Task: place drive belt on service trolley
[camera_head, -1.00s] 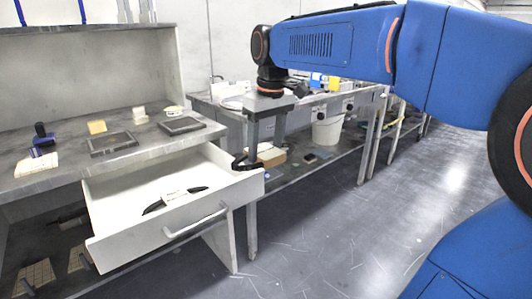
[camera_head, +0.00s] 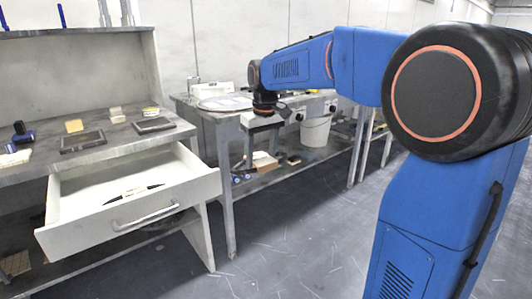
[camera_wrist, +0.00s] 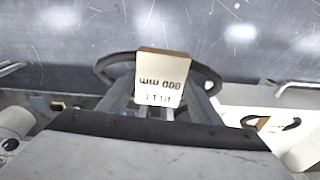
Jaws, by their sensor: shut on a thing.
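My gripper (camera_wrist: 166,100) is shut on a black drive belt (camera_wrist: 207,78), which shows as a curved band between and beyond the fingers. A pale tag (camera_wrist: 163,72) with upside-down lettering is on the belt. In the head view my gripper (camera_head: 248,160) points down in front of the middle bench, to the right of the open drawer, with the belt partly hidden and small. Another black belt with a pale tag (camera_head: 133,194) lies in the drawer. I cannot clearly make out a service trolley in either view.
The open white drawer (camera_head: 165,221) juts from the left bench (camera_head: 110,148), which carries dark plates and small blocks. The middle bench (camera_head: 226,131) has a pale disc on top and boxes below. Floor (camera_head: 285,240) is clear between drawer and arm.

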